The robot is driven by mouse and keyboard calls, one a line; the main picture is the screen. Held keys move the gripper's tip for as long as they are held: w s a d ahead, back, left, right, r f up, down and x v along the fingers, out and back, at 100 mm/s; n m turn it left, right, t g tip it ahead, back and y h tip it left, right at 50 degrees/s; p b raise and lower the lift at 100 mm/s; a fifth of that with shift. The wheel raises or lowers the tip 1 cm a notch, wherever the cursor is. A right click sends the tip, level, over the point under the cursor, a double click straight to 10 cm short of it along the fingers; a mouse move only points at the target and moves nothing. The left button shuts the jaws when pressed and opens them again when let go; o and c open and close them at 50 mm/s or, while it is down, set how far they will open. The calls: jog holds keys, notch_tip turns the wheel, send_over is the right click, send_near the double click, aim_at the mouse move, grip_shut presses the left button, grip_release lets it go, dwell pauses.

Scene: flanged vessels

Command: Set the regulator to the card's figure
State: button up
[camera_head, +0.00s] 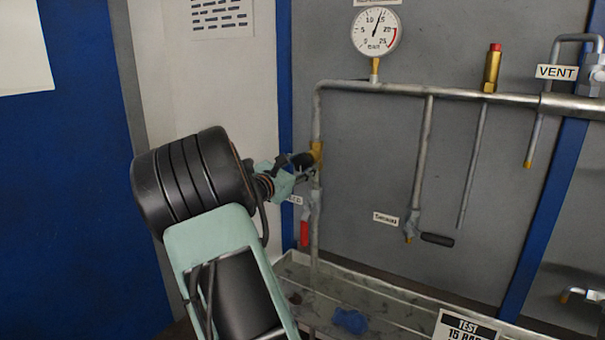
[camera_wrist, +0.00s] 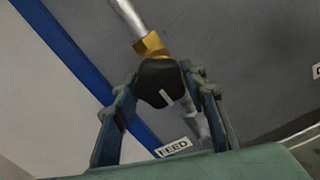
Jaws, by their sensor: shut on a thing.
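The regulator has a black knob (camera_wrist: 158,80) with a white mark and a brass body (camera_head: 316,152) on the left upright pipe. My gripper (camera_head: 302,163) is shut on the knob; in the wrist view its fingers (camera_wrist: 160,84) lie on either side of it. The knob's white mark points down and slightly right in the wrist view. The pressure gauge (camera_head: 375,30) stands above the pipe, its needle up and slightly right, near 15. The card (camera_head: 466,326) at the bottom edge reads TEST 15 BAR, partly cut off.
A FEED label (camera_wrist: 174,147) and a red-handled valve (camera_head: 304,233) sit below the regulator. A labelled black-handled valve (camera_head: 437,239) hangs to the right. A brass fitting with a red top (camera_head: 492,68) and a VENT label (camera_head: 556,72) are further right. A blue cloth (camera_head: 350,320) lies in the tray (camera_head: 400,311).

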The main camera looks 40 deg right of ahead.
dwell(0.3)
jog(key=o, duration=1.2)
jog(key=shift+c, duration=0.2)
jog(key=v, duration=1.2)
